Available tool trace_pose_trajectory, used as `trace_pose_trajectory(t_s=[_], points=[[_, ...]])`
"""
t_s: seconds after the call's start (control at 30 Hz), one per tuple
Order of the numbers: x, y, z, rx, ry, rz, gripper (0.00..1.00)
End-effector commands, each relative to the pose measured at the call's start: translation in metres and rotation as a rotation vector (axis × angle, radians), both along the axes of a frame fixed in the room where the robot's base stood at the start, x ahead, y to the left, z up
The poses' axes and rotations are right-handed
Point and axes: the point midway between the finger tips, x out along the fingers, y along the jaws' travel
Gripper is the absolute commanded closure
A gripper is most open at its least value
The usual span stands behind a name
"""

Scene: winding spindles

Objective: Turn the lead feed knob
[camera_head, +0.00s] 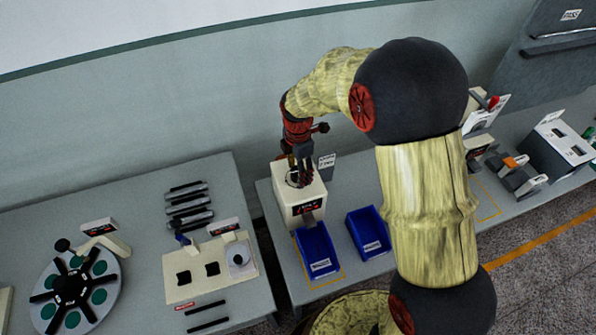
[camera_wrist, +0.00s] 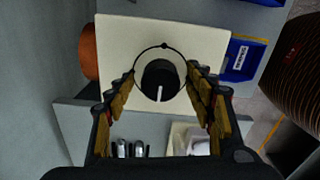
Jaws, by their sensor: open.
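The lead feed knob (camera_wrist: 159,77) is round and black with a white pointer line, on a cream panel (camera_wrist: 118,38) inside a thin dark ring. In the wrist view it lies between the fingers of my gripper (camera_wrist: 161,82), which is open with gaps on both sides. The fingers seem not to touch the knob; I cannot tell how far above it they are. In the head view my gripper (camera_head: 302,172) points down over the top of the cream machine (camera_head: 291,208), and mostly hides the knob there.
Two blue bins, one in front of the machine (camera_head: 316,250) and one to its right (camera_head: 368,232), stand on the grey bench. A small sign (camera_head: 327,161) stands behind the machine. An orange-brown round part (camera_wrist: 88,52) is beside the panel. Another bench with fixtures is at left.

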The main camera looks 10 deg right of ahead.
Motion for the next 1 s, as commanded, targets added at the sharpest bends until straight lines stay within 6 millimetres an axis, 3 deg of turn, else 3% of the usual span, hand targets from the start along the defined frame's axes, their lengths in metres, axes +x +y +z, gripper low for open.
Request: trace_pose_trajectory(t_s=[0.3,1.0], points=[[0.0000,0.0000,-0.0028,0.000,0.000,0.000,0.46],[0.0000,0.0000,-0.0026,0.000,0.000,-0.001,0.86]])
